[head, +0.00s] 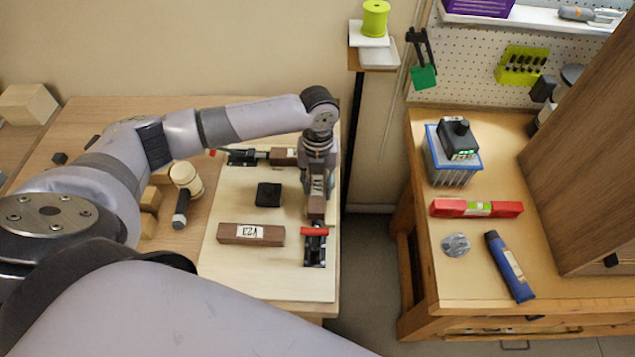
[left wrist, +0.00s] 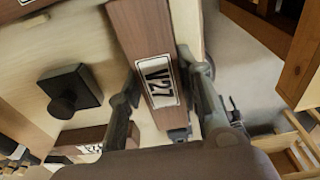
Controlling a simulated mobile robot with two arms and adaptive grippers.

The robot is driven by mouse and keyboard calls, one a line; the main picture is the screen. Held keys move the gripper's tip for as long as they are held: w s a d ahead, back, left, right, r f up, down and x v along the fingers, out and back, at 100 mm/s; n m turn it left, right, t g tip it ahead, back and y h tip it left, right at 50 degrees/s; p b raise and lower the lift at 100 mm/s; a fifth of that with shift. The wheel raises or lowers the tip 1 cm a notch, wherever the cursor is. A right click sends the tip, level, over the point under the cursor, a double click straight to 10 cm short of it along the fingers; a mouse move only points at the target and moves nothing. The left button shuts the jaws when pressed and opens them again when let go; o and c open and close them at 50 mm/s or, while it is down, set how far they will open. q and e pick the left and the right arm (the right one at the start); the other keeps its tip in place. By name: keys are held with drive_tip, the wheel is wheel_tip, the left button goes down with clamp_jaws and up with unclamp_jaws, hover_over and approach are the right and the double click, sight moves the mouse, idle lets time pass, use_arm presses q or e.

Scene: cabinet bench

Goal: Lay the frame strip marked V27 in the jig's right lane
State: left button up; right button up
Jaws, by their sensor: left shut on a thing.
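The brown strip marked V27 (left wrist: 158,78) is between the fingers of my left gripper (left wrist: 163,88) in the left wrist view. In the head view my left gripper (head: 317,172) is shut on this strip (head: 316,206) over the right side of the pale jig board (head: 225,275). The strip runs front to back there, its near end by a red-handled clamp (head: 315,245). I cannot tell whether it touches the board. A second strip, its label upside down and seeming to read V23 (head: 228,230), lies at the board's front. My right gripper is not in view.
A black knob block (head: 268,194) stands mid-board. Another clamp (head: 241,157) and a brown strip (head: 282,156) are at the back. A mallet (head: 184,185) and wooden blocks lie left. A gap separates this table from the right bench (head: 500,285).

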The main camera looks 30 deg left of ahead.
use_arm(q)
drive_tip(key=shift+s+f, duration=0.15)
drive_tip(key=shift+f, duration=0.1)
drive_tip(key=o, duration=1.3)
drive_tip(key=shift+o, duration=1)
drive_tip(key=r+p, duration=0.4)
drive_tip(key=w+r+p, duration=0.1)
drive_tip(key=r+p, duration=0.2)
drive_tip(key=shift+a+r, duration=0.1)
drive_tip(key=shift+a, duration=0.1)
